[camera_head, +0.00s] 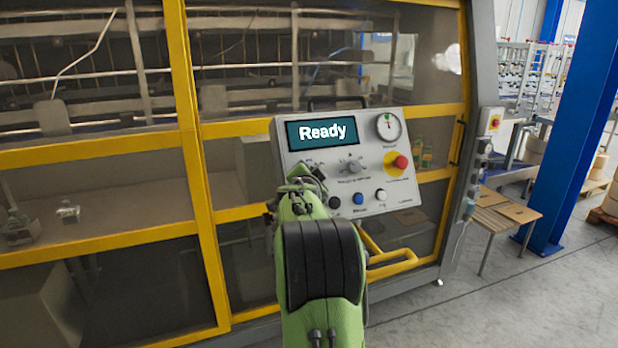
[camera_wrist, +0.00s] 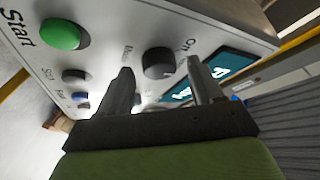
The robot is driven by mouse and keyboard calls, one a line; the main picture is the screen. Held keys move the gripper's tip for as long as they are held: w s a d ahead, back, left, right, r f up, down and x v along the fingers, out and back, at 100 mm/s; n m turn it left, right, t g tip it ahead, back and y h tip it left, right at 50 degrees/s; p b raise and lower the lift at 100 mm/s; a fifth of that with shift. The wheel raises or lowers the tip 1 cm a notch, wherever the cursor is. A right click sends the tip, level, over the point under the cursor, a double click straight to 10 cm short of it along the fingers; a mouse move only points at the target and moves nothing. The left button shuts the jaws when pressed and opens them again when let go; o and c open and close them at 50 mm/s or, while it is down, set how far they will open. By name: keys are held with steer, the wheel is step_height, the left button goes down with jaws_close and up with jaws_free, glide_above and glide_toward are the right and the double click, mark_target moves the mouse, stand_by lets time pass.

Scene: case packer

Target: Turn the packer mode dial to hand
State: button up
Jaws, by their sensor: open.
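One dial (camera_head: 353,166) sits at the panel's middle. The other dial (camera_head: 319,173) is left of it, partly hidden by my arm. My gripper (camera_wrist: 159,72) is open and empty at the panel's left part. In the wrist view a black dial (camera_wrist: 158,62) shows between the fingertips, with a visible gap to each. Whether the fingers reach beside it in depth I cannot tell. A label near it seems to read "On".
A display (camera_head: 321,132) reads "Ready". A green Start button (camera_wrist: 60,34) lies near the dial. A red emergency stop (camera_head: 400,162), black (camera_head: 334,202), blue (camera_head: 358,198) and white (camera_head: 381,195) buttons sit on the panel. A yellow-framed enclosure (camera_head: 205,230) stands behind.

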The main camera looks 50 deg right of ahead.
steer(key=b+v, duration=0.3)
steer(key=v, duration=1.2)
steer(key=shift+s+a, duration=0.15)
steer(key=shift+a, duration=0.2)
steer(key=shift+r, duration=0.1)
